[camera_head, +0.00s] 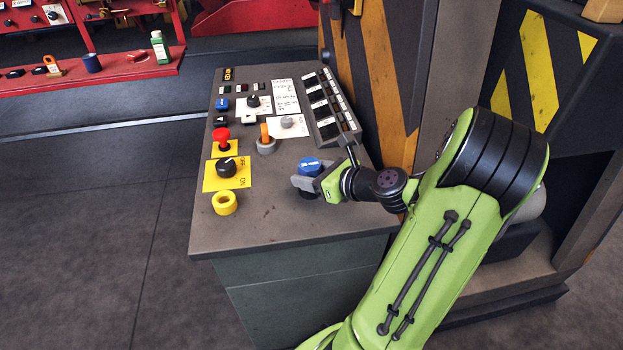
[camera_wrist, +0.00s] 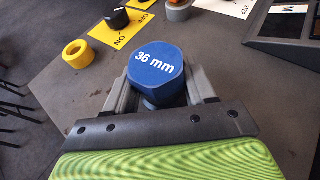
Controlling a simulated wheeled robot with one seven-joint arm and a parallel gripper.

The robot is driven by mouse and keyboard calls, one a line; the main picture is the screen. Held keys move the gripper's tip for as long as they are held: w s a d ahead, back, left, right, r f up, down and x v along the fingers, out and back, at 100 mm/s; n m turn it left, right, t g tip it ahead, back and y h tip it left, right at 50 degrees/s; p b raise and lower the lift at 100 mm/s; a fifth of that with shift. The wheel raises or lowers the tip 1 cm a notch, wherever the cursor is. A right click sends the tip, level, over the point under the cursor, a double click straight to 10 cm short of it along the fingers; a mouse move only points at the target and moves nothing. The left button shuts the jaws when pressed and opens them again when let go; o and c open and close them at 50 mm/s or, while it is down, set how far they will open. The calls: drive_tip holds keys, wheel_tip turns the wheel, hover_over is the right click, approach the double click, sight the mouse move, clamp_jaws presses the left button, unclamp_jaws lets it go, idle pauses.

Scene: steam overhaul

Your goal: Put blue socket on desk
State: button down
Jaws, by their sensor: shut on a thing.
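The blue socket (camera_head: 310,166) is marked "36 mm" and shows large in the wrist view (camera_wrist: 156,72). My gripper (camera_head: 308,186) is shut on it, with one grey finger on each side in the wrist view (camera_wrist: 158,92). The socket is upright, over the front right part of the grey desk (camera_head: 275,222). The desk top also shows in the wrist view (camera_wrist: 75,105). The socket's lower end is partly hidden by my fingers, so I cannot tell whether it touches the desk.
A yellow ring (camera_head: 224,203) stands near the desk's left front edge. Behind it are a black knob (camera_head: 227,167) on a yellow plate, a red button (camera_head: 222,138), and a grey ring (camera_head: 266,146) with an orange piece. A switch panel (camera_head: 325,107) lines the right side. The front desk surface is clear.

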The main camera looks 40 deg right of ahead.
drive_tip(key=shift+c, duration=1.7)
unclamp_jaws()
drive_tip(key=p+v, duration=0.4)
drive_tip(key=v, duration=0.8)
drive_tip(key=w+a+n+g, duration=0.1)
drive_tip(key=a+n, duration=0.1)
drive_tip(key=n, duration=0.1)
drive_tip(key=w+a+n+g+y, duration=0.1)
drive_tip(key=a+n+g, duration=0.1)
drive_tip(key=a, duration=0.1)
drive_tip(key=w+a+f+n+g+y, duration=0.1)
drive_tip(key=w+a+n, duration=0.1)
drive_tip(key=a+n, duration=0.1)
drive_tip(key=shift+a+n+g, duration=0.25)
drive_tip(key=shift+n+g, duration=0.05)
drive_tip(key=s+a+r+n+g+h, duration=0.25)
drive_tip(key=a+n+g, duration=0.25)
drive_tip(key=a+n, duration=0.95)
drive_tip(key=s+a+r+n+t, duration=0.1)
drive_tip(key=s+r+n, duration=0.3)
drive_tip(key=n, duration=0.7)
drive_tip(key=shift+s+a+r+n+t+h, duration=0.25)
drive_tip(key=shift+s+n+t+h, duration=0.15)
drive_tip(key=shift+s, duration=0.6)
